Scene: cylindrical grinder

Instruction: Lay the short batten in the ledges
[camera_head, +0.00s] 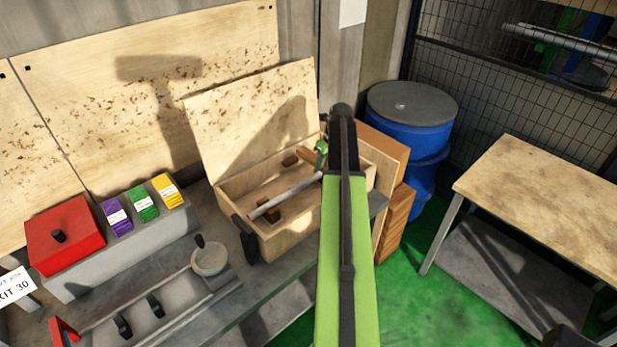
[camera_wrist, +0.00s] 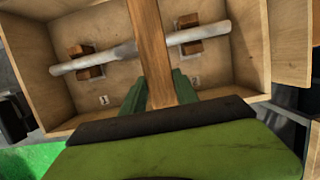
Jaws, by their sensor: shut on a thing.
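My gripper (camera_wrist: 158,90) is shut on a brown wooden batten (camera_wrist: 150,45), which runs up and out of the top of the wrist view. The batten is over an open wooden box (camera_wrist: 42,75) and crosses in front of a pale grey bar (camera_wrist: 110,55). In the head view my gripper (camera_head: 321,152) is over the right part of the box (camera_head: 285,240), and my arm hides much of that side. The bar also shows there (camera_head: 290,195), lying across brown blocks (camera_head: 271,214). I cannot tell which parts are the ledges.
The box's lid (camera_head: 250,125) stands open behind it. A red box (camera_head: 62,235) and purple, green and yellow packs are at the left on the grey bench. Blue drums (camera_head: 412,110) and a wooden-topped table (camera_head: 545,195) stand at the right, with green floor between.

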